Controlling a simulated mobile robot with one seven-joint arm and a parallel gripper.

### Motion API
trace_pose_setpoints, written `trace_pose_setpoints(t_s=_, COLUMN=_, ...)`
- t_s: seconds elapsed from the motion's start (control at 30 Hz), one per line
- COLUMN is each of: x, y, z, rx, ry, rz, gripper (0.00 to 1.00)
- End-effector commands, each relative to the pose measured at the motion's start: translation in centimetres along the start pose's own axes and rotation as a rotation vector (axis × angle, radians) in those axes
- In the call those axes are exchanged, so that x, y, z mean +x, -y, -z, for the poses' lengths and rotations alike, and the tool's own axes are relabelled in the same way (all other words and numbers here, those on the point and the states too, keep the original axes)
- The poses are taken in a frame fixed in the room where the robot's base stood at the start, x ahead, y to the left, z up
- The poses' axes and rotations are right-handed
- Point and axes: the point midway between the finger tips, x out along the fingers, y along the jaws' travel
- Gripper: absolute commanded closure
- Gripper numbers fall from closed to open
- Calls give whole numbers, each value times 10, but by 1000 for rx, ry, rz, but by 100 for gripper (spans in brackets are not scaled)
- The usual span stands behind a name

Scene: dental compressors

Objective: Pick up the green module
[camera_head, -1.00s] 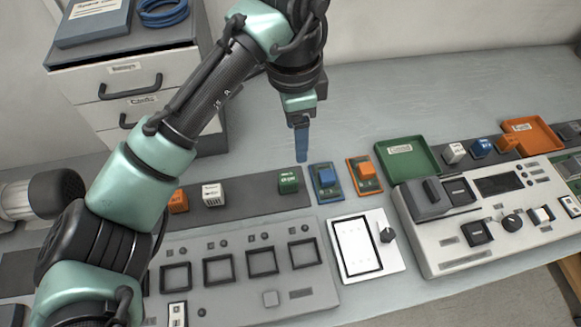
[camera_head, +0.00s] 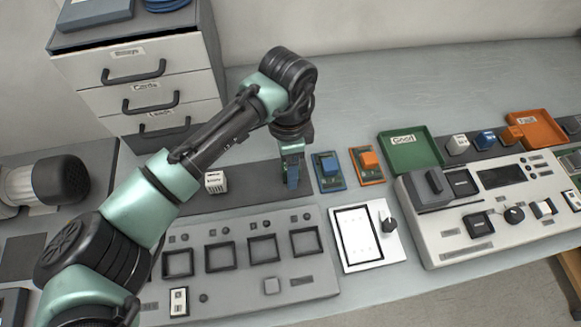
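My gripper (camera_head: 292,176) is lowered over the dark strip, at the spot where the green module stood in the earlier view. A blue finger faces the camera. The green module is hidden behind the gripper, so I cannot tell whether the fingers are around it, touching it or closed on it. A white module (camera_head: 215,182) stands on the same dark strip (camera_head: 252,181) to the left, beside my arm.
A blue module (camera_head: 328,168) and an orange module (camera_head: 368,160) sit on small boards close to the right. A green tray (camera_head: 410,152) and an orange tray (camera_head: 537,128) lie farther right. A grey panel with square sockets (camera_head: 262,249) is in front. The bench behind is clear.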

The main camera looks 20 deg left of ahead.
Motion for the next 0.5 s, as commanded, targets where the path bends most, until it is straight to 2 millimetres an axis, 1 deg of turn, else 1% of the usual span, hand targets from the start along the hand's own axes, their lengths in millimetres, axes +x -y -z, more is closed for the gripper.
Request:
trace_pose_setpoints(t_s=0.1, x=6, y=0, z=0, rx=0, ry=1, rz=0, gripper=28)
trace_pose_setpoints(t_s=0.3, x=7, y=0, z=0, rx=0, ry=0, rz=0, gripper=28)
trace_pose_setpoints(t_s=0.47, x=6, y=0, z=0, rx=0, ry=0, rz=0, gripper=56)
trace_pose_setpoints(t_s=0.5, x=6, y=0, z=0, rx=0, ry=0, rz=0, gripper=64)
